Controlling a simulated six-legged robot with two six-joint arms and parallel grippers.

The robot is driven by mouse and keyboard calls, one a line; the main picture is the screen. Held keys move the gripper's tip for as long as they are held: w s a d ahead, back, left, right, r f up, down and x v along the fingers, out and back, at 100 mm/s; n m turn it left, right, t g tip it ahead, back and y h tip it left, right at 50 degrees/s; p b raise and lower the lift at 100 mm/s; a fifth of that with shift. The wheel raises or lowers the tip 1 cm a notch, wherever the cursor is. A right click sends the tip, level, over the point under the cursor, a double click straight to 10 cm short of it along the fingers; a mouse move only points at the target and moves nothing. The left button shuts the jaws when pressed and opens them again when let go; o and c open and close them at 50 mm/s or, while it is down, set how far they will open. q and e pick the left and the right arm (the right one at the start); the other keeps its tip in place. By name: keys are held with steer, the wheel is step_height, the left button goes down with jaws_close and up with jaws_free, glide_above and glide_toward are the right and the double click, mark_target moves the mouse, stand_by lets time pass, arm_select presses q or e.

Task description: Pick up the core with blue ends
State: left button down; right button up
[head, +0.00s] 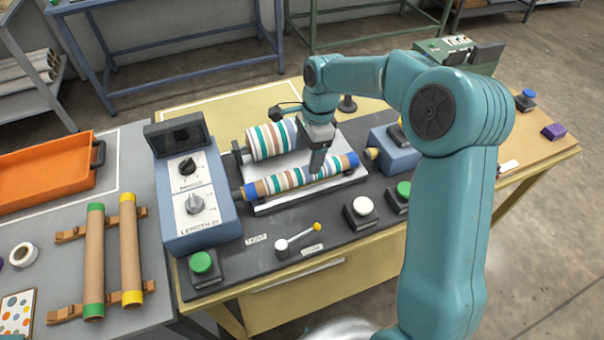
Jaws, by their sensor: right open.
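The core with blue ends (285,182) lies slightly slanted on the press at the middle of the table. It carries striped material in teal, white and tan, and both blue ends show. My right gripper (317,170) points down at the middle of this core, right of its centre. Its fingers overlap the core in the picture and hide part of it. The gripper is open, and whether it touches the core cannot be told. My left gripper is not in view.
A larger striped roll (271,141) sits just behind the core. A blue control box (195,190) stands at left, a smaller blue box (391,152) at right. Push buttons and a small lever (297,240) are in front. Two brown cores, green-ended (94,255) and yellow-ended (130,250), lie on the left table.

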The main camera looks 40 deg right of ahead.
mark_target(303, 170)
steer(key=shift+s+a+f, duration=0.2)
steer(key=shift+a+f, duration=0.1)
steer(key=shift+f, duration=0.2)
steer(key=f, duration=0.2)
steer(key=f+p, duration=0.1)
steer(key=f, duration=0.1)
steer(key=shift+w+a, duration=0.2)
steer(key=shift+a, duration=0.15)
steer(key=shift+a+f, duration=0.1)
steer(key=shift+f, duration=0.3)
steer(key=shift+c, duration=0.3)
steer(key=c, duration=1.1)
